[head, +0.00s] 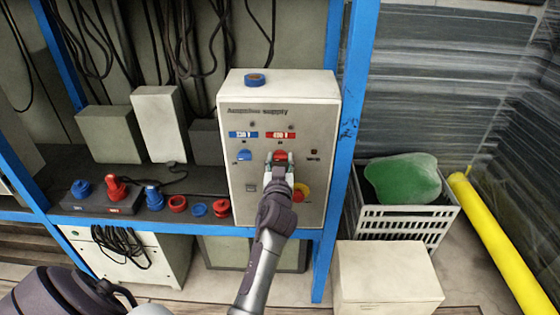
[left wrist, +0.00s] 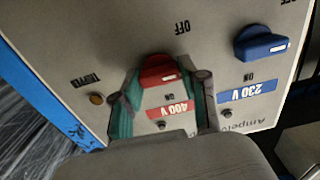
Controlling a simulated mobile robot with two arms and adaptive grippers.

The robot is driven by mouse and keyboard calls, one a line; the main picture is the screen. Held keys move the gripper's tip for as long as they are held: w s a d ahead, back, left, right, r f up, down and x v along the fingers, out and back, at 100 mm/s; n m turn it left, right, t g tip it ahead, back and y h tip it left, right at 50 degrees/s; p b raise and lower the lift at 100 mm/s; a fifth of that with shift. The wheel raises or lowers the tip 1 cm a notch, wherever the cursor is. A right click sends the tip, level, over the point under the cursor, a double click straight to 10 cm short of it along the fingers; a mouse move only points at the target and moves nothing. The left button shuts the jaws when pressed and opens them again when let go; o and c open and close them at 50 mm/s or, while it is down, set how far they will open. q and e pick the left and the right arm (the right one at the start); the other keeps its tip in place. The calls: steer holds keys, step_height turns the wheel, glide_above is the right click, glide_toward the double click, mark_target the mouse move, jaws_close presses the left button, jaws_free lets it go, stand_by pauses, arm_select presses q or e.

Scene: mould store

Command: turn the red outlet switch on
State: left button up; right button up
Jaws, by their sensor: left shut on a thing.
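The red outlet switch (head: 281,156) is a rotary knob on the front of the pale Ampelvo supply box (head: 322,200), under the red 400 V label (head: 280,135). My left gripper (head: 280,165) reaches it from below and is shut on it. In the left wrist view, the teal-lined fingers lie on both sides of the red switch (left wrist: 160,72). Its white mark is on the right part of the knob, with ON and OFF printed near it. The blue switch (head: 243,155) sits to its left and is untouched. My right gripper is not in view.
Blue rack posts (head: 350,130) frame the box. Plugs and caps (head: 152,197) lie on the shelf at left. A crate with a green sack (head: 402,178) and a white box (head: 385,275) stand at right.

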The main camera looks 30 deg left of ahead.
arm_select(q)
steer(key=m, duration=0.3)
steer(key=shift+r+m, duration=0.1)
steer(key=shift+m, duration=0.3)
steer(key=m+p, duration=0.1)
steer(key=m, duration=0.3)
steer(key=shift+m, duration=0.3)
steer(key=m+p, duration=0.1)
steer(key=m, duration=0.4)
steer(key=shift+w+m+p, duration=0.1)
steer(key=shift+m+p, duration=0.6)
steer(key=shift+m, duration=1.5)
steer(key=o, duration=1.1)
steer(key=shift+o, duration=0.2)
